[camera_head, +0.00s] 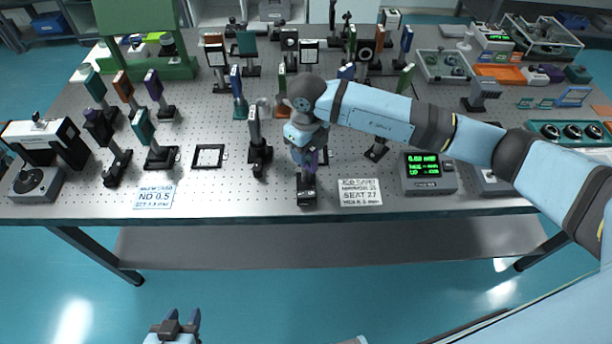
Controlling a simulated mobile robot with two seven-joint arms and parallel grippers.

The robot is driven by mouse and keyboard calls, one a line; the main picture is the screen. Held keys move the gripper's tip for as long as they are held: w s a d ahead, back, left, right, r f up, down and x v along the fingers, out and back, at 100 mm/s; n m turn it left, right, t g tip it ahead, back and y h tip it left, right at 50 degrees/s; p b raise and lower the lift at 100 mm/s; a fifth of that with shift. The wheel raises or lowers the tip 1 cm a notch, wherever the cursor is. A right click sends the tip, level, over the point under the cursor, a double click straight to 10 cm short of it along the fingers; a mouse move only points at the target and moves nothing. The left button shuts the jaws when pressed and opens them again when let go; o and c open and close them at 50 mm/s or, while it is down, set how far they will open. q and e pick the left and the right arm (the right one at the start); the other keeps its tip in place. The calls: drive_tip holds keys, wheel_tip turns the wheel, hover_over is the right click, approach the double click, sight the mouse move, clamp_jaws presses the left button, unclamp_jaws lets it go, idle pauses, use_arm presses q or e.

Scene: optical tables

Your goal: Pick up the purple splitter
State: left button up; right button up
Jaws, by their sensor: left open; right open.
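A small purple piece (312,162) stands on a black post mount (306,190) near the front edge of the table, mostly hidden by my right gripper. My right gripper (304,158) reaches in from the right and points down over this piece, its jaws open around or right beside it; I cannot tell which. Other purple plates on posts stand at the left, one upright (154,85) and a darker one (98,126). I cannot tell which is the splitter. My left gripper (178,325) is open and empty, low in front of the table.
The perforated table (235,195) is crowded with posted optics. A black square frame (208,157), a left sign (154,197), a right sign (360,192) and a green-lit meter (428,172) lie near the front. Another posted optic (257,140) stands just left of my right gripper.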

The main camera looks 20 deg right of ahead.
drive_tip(key=shift+f, duration=0.4)
clamp_jaws()
drive_tip(key=shift+r, duration=0.1)
